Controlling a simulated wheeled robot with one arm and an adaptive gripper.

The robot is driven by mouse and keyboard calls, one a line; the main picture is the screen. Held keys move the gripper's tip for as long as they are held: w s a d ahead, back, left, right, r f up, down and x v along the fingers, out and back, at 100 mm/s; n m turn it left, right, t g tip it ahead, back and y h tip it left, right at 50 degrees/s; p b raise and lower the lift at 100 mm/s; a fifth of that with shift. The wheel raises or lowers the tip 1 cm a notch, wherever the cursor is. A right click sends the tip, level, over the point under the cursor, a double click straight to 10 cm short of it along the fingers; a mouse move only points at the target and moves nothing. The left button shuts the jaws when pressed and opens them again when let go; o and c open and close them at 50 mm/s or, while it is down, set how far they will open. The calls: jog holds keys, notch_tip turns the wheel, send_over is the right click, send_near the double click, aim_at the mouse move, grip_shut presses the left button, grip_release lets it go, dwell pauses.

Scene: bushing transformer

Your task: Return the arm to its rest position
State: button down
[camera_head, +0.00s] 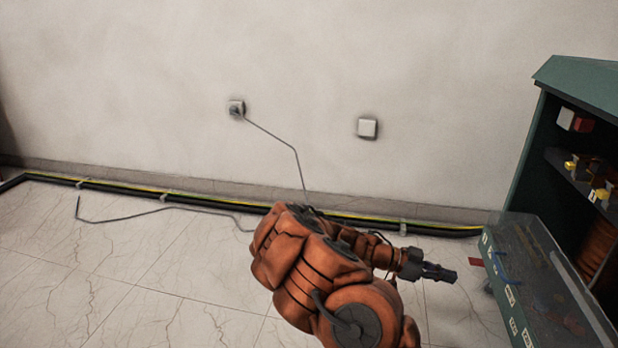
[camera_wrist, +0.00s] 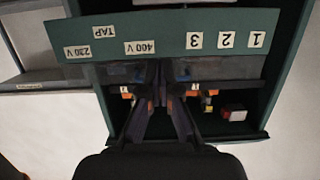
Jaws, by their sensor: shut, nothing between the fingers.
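My orange arm (camera_head: 315,270) is bent and reaches right across the lower middle of the head view. My gripper (camera_head: 440,272) is at its end, shut and empty, just left of the green cabinet's clear front panel. In the wrist view my gripper (camera_wrist: 157,88) shows with its dark fingers together in front of the cabinet. I cannot tell whether the fingers touch it.
The green cabinet (camera_head: 590,82) stands at right, its clear panel (camera_head: 545,275) jutting out low. In the wrist view its labelled strip (camera_wrist: 165,35) crosses the top. A wall socket (camera_head: 236,108) has a grey cable. Black pipes run along the wall.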

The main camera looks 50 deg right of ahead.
jog(key=w+a+r+n+t+y+p, duration=0.1)
jog(key=w+a+r+n+t+p, duration=0.15)
jog(key=a+r+p, duration=0.65)
jog(key=w+a+r+n+t+y+p, duration=0.1)
jog(key=w+a+r+n+p, duration=0.15)
jog(key=r+p, duration=0.65)
jog(key=w+a+r+n+t+p, duration=0.15)
jog(key=a+r+n+p, duration=0.35)
jog(key=r, duration=0.9)
jog(key=a+r+n+t+y+p, duration=0.3)
jog(key=a+r+n+p, duration=0.7)
jog(key=a, duration=0.7)
jog(key=a+r+n+t+y+p, duration=0.3)
jog(key=a+r+n+p, duration=0.6)
jog(key=a+r+p, duration=0.5)
jog(key=a+p, duration=0.1)
jog(key=a, duration=0.1)
jog(key=shift+s+a+n, duration=0.15)
jog(key=shift+a+n, duration=0.25)
